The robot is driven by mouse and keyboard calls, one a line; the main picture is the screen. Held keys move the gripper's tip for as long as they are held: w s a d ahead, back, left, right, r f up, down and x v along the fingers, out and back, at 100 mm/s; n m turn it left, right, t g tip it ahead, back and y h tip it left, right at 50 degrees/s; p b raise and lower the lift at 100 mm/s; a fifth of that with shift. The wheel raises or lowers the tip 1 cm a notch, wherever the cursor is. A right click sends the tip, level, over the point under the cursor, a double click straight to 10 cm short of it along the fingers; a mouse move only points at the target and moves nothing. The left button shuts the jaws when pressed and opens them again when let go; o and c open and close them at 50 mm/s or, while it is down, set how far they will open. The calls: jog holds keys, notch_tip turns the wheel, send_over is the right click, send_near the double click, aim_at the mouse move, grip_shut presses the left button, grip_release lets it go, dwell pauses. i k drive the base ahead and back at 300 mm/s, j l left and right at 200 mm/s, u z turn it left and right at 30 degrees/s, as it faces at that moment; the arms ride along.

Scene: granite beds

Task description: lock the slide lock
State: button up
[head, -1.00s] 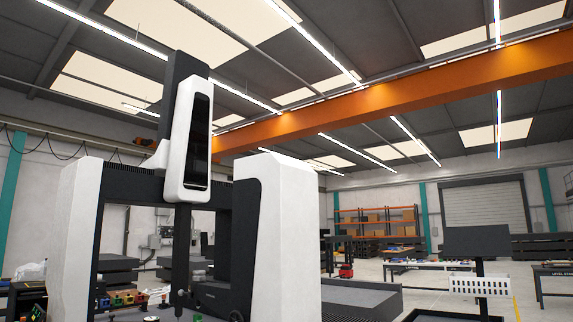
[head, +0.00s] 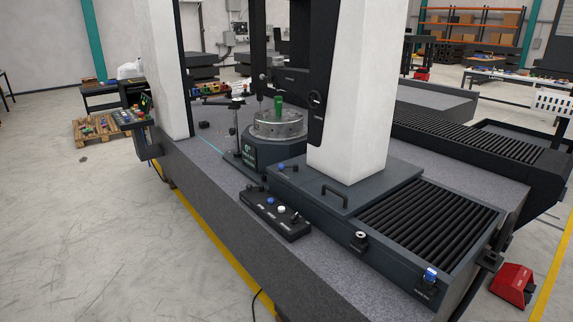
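No part is readably marked as the slide lock, and I cannot tell for sure which one it is. A blue-and-white switch-like part (head: 430,276) with a small label sits at the front right corner of the dark bellows-covered slideway (head: 425,222). A dark round knob (head: 359,240) with a pale top sits on the same front edge, further left. A control box (head: 275,213) with a blue button, a white button and a small lever rests on the granite left of the slideway. Label text is too small to read. My gripper is not in view.
The granite bed (head: 235,210) carries a white column (head: 350,90) and a round table (head: 278,124) with a green part on it. A red box (head: 512,284) stands on the floor at right. A pallet (head: 98,127) lies at left. The floor in front left is clear.

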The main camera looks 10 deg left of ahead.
aim_at(281, 167)
jog(key=i+j+z, duration=0.1)
jog(key=i+j, duration=0.15)
jog(key=j, duration=0.15)
jog(key=i+j+z, duration=0.1)
jog(key=i+j, duration=0.2)
jog(key=i+j+z, duration=0.1)
jog(key=i+j, duration=0.15)
jog(key=j, duration=0.25)
jog(key=i+j+z, duration=0.1)
jog(key=j, duration=0.35)
jog(key=i+j, duration=0.3)
jog(key=j, duration=0.15)
jog(key=i+j+z, duration=0.15)
jog(key=j, duration=0.3)
jog(key=i+j+z, duration=0.1)
jog(key=i+j, duration=0.2)
jog(key=j, duration=0.2)
jog(key=i+j+z, duration=0.1)
jog(key=j, duration=0.35)
jog(key=i, duration=0.05)
